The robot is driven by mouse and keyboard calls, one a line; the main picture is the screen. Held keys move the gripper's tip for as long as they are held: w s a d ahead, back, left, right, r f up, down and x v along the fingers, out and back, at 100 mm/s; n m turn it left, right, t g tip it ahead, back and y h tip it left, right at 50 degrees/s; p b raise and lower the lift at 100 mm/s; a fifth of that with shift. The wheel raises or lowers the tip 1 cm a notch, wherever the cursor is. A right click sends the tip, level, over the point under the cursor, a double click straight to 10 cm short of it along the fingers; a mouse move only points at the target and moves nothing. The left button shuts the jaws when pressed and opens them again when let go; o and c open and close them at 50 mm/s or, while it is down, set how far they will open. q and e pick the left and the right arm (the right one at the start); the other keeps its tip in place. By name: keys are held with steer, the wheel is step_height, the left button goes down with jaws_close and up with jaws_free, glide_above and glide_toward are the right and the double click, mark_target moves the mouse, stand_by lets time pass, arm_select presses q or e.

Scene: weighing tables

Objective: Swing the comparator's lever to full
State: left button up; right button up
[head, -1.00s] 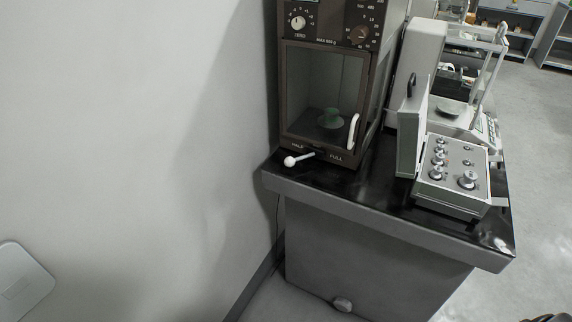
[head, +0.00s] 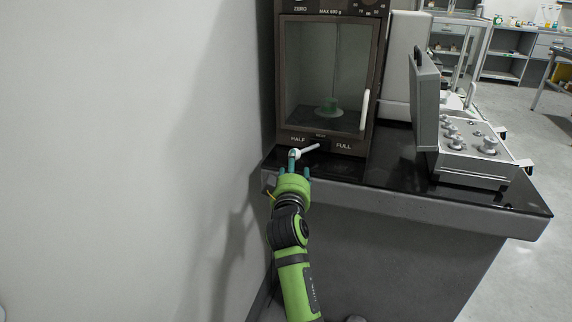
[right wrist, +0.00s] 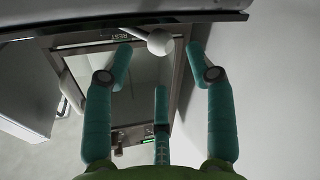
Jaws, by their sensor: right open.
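The comparator (head: 282,85) is a dark cabinet with a glass front, standing on the black-topped table. Its white lever (head: 308,149) sticks out below the door, its ball knob (head: 295,154) toward the left, under the HALF label (head: 298,139). The FULL label (head: 343,145) is to the right. My right gripper (head: 294,168) is at the knob from the front, its teal fingers open. In the right wrist view the knob (right wrist: 160,42) shows between the spread fingers (right wrist: 160,65); I cannot tell whether any touch it. My left gripper is not in view.
The white door handle (head: 364,110) is above right of the lever. An open weight case (head: 470,175) sits right on the table. A wall (head: 120,120) is close on the left.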

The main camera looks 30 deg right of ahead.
mark_target(306, 150)
steer(key=x, duration=0.6)
steer(key=shift+w+d, duration=0.25)
steer(key=shift+w, duration=0.05)
steer(key=shift+c, duration=0.4)
steer(key=shift+r, duration=0.1)
jaws_close()
